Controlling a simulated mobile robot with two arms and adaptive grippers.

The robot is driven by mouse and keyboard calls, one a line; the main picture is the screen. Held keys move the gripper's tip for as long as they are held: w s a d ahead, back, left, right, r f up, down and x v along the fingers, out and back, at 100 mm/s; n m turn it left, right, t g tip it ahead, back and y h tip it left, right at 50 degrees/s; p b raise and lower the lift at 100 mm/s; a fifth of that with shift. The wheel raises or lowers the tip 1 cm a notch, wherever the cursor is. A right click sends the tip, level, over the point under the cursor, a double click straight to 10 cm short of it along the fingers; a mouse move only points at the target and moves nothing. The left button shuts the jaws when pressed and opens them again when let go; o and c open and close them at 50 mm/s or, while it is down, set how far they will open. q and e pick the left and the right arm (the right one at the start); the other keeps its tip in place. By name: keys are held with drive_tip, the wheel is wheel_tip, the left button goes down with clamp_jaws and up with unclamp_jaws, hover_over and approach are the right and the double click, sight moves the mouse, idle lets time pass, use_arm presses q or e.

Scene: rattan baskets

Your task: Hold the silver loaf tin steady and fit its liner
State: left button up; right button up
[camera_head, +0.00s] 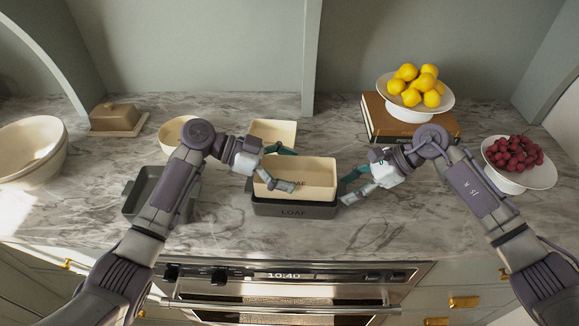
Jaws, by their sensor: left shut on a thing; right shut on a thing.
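A second grey tin (135,203) stands left, partly behind my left arm. A cream dish (274,130), a round bowl (172,134), a butter dish (117,121) and large bowls (33,160) stand behind and left. Lemons on a stand (409,113), books (375,122) and a berry bowl (519,180) are right.

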use_arm(q)
drive_tip(key=shift+f, duration=0.85)
drive_tip(key=o, duration=0.4)
drive_tip(key=shift+r, duration=0.15)
idle(0.7)
wheel_tip(320, 180, up, 9)
idle(0.9)
